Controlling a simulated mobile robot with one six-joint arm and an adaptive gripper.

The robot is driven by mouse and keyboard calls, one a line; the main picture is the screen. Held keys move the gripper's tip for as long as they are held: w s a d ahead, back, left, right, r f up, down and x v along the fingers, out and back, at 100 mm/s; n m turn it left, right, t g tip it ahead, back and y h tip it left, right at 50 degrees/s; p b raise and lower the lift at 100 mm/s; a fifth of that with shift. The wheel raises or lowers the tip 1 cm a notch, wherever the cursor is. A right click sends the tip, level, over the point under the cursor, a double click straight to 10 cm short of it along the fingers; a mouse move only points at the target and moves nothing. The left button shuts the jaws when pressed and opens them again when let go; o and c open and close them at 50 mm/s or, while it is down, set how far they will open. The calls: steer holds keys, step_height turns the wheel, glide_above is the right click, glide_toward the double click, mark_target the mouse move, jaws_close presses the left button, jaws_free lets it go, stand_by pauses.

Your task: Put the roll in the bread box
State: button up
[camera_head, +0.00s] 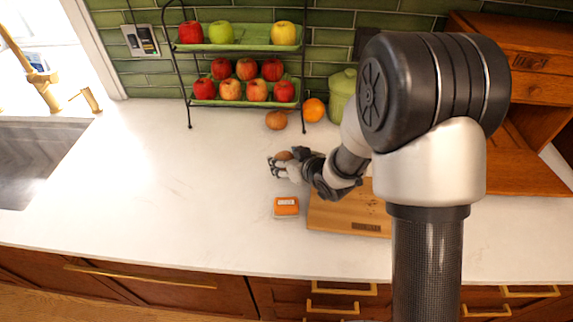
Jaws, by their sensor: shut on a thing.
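My gripper (280,166) is shut on a small brown roll (284,155), above the white counter near its middle. The fingers hide part of the roll. I cannot tell how high it is above the counter. A wooden bread box (541,88) stands at the far right against the wall, with small drawers in its upper part and an open space below. My arm hides its left part.
Another round brown item (276,120) and an orange (313,110) lie behind my gripper. A two-tier rack (188,108) of apples and a green pot (340,92) stand at the back. An orange-topped box (286,207) and cutting board (345,218) are in front. The left counter is clear.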

mark_target(287, 159)
step_height(287, 159, up, 16)
steer(key=p, duration=0.6)
